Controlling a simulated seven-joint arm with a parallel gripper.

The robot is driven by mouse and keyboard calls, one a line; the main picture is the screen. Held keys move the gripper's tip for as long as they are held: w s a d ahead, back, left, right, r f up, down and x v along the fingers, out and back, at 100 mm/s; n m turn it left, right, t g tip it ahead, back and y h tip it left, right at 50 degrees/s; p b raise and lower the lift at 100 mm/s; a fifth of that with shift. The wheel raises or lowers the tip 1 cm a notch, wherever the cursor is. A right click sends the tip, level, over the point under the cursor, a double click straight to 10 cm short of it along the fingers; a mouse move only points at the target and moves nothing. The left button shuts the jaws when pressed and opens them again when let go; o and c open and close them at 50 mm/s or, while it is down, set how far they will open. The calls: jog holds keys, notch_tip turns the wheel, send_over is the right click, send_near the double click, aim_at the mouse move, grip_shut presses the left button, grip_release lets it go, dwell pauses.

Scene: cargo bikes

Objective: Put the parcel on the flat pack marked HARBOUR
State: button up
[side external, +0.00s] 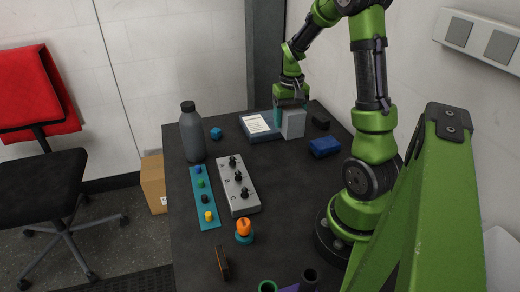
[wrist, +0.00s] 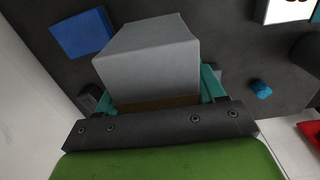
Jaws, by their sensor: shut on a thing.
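My gripper (side external: 291,104) is shut on a grey box-shaped parcel (side external: 293,124) near the far end of the dark table. In the wrist view the parcel (wrist: 150,58) sits between the teal fingers of my gripper (wrist: 160,92), and a brown strip shows at its near edge. A flat blue pack (side external: 258,126) with a white label lies just left of the parcel in the side view. The label's print is too small to read. I cannot tell whether the parcel touches the table.
A blue box (side external: 324,147) and a black block (side external: 320,121) lie right of the parcel. A blue cube (side external: 215,133) and a grey bottle (side external: 192,132) stand left of the pack. A grey panel with black knobs (side external: 238,187) and a teal strip (side external: 204,197) lie nearer.

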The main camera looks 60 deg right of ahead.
jog(key=w+d, duration=0.3)
jog(key=w+d+f, duration=0.1)
jog(key=w+d, duration=0.5)
jog(key=w, duration=0.1)
jog(key=shift+d+f, duration=0.15)
jog(key=shift+w+d+f, duration=0.15)
jog(key=shift+f, duration=1.6)
jog(key=shift+f, duration=0.15)
jog(key=o, duration=1.3)
